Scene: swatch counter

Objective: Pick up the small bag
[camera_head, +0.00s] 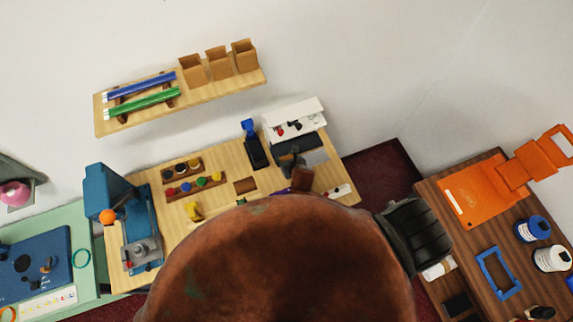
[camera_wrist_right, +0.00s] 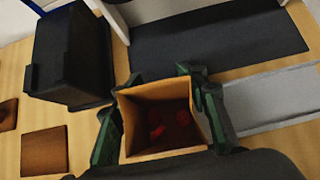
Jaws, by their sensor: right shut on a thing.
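The small bag is a brown, open-topped box-shaped bag (camera_wrist_right: 165,140) in the right wrist view, with dark red contents inside. The green fingers of my right gripper (camera_wrist_right: 160,100) stand on its left and right sides and are shut on it. In the head view the bag (camera_head: 302,179) shows as a small dark brown block near the front right of the wooden counter (camera_head: 225,205). My own large brown arm part hides most of the gripper there. I cannot tell whether the bag touches the counter. My left gripper is not in view.
A black stand (camera_wrist_right: 70,55) and brown square (camera_wrist_right: 45,150) lie left of the bag. A dark mat (camera_wrist_right: 220,45) is beyond it, and a light grey pad (camera_wrist_right: 275,98) is at right. Three brown bags (camera_head: 218,62) stand on the wall shelf (camera_head: 225,85).

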